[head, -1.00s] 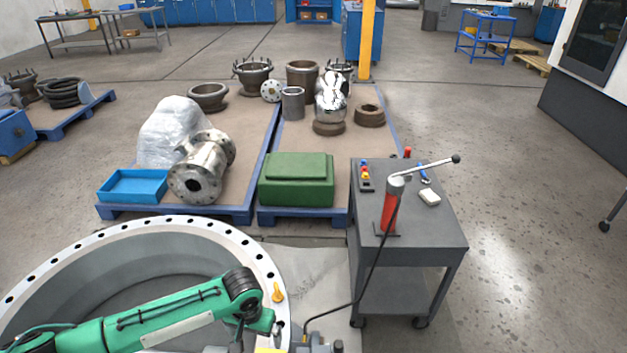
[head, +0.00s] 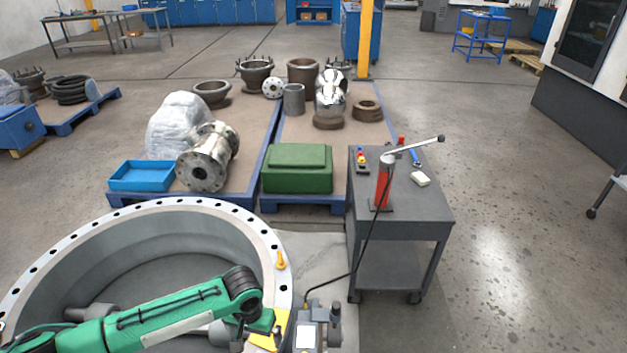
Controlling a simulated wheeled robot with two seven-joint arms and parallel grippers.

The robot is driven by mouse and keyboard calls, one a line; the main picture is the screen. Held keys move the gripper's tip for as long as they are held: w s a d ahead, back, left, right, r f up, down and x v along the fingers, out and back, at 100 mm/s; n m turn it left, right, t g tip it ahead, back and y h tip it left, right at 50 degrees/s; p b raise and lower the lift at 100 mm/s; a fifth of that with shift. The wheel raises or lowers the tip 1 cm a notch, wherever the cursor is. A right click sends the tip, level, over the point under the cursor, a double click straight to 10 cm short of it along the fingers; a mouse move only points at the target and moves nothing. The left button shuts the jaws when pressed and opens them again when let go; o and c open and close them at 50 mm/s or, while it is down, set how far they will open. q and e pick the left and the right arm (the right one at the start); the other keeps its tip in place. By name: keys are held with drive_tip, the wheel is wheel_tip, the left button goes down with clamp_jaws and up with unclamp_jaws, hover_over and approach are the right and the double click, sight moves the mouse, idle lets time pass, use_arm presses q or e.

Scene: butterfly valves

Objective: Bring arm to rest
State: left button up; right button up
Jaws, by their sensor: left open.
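My green left arm reaches in from the lower left, across the big flanged valve ring (head: 205,205). Its dark round joint is near the ring's right rim, and a short green link bends down from it. My left gripper (head: 238,338) is at the bottom of the view, small and partly cut off. It is open, and I see nothing held in it. My right gripper is not in view.
A grey block (head: 312,328) beside the yellow plate joins a black hose to the red hand pump (head: 383,185) on the grey cart (head: 430,205). Blue pallets (head: 235,198) bear a green box (head: 297,170) and a flanged pipe (head: 207,160). Floor right of the cart is clear.

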use_arm(q)
drive_tip(key=s+d+r+m+t+h, duration=0.2)
drive_tip(key=s+d+r+h, duration=0.2)
drive_tip(key=s+d, duration=0.6)
drive_tip(key=s+a+r+n+t+y, duration=0.1)
drive_tip(key=s+a+y, duration=0.1)
drive_tip(key=s+a, duration=0.55)
drive_tip(key=s+a+r+n+t+y, duration=0.15)
drive_tip(key=s+a, duration=0.35)
drive_tip(key=a, duration=0.6)
wheel_tip(320, 180, down, 33)
drive_tip(key=g+b, duration=0.2)
drive_tip(key=s+a+f+g+b, duration=0.1)
drive_tip(key=s+a+f, duration=0.2)
drive_tip(key=s+f, duration=1.6)
wheel_tip(320, 180, down, 3)
drive_tip(key=shift+s+a+r, duration=0.1)
drive_tip(key=shift+s+a, duration=0.05)
drive_tip(key=shift+s, duration=0.2)
drive_tip(key=shift+g+y, duration=0.25)
